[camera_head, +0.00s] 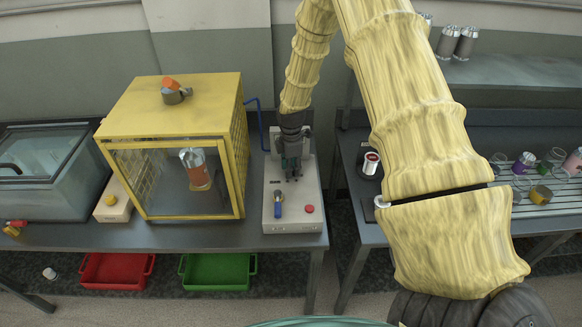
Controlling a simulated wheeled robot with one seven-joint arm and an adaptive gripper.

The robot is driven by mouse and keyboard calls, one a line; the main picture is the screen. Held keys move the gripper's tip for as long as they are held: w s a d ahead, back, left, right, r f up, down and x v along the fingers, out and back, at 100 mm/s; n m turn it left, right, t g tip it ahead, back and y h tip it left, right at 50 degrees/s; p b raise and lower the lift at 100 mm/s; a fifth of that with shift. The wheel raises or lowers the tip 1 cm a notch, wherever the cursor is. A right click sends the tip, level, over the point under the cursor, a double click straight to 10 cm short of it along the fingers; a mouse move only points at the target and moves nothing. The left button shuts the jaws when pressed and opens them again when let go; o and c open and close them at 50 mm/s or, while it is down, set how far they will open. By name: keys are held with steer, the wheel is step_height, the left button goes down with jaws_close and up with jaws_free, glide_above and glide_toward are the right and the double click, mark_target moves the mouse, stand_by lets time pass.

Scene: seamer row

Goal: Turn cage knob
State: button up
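A yellow cage (175,141) with mesh sides and a clear front stands on the left bench. An orange and silver can (196,168) is inside it. To its right is a pale control box (292,222) with a blue and metal knob (278,206) and a red button (309,209). A blue cable links this box's side to the cage. My gripper (292,178) points down over the box, behind the knob and apart from it. Its two small fingertips look apart, with nothing seen between them.
A pale box with a yellow button (110,200) stands left of the cage. A grey glass-topped cabinet (45,170) is at far left. Red (116,270) and green (217,271) bins sit below. My arm covers part of the right bench, which holds cans and a rack.

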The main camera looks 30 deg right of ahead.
steer(key=shift+c, duration=1)
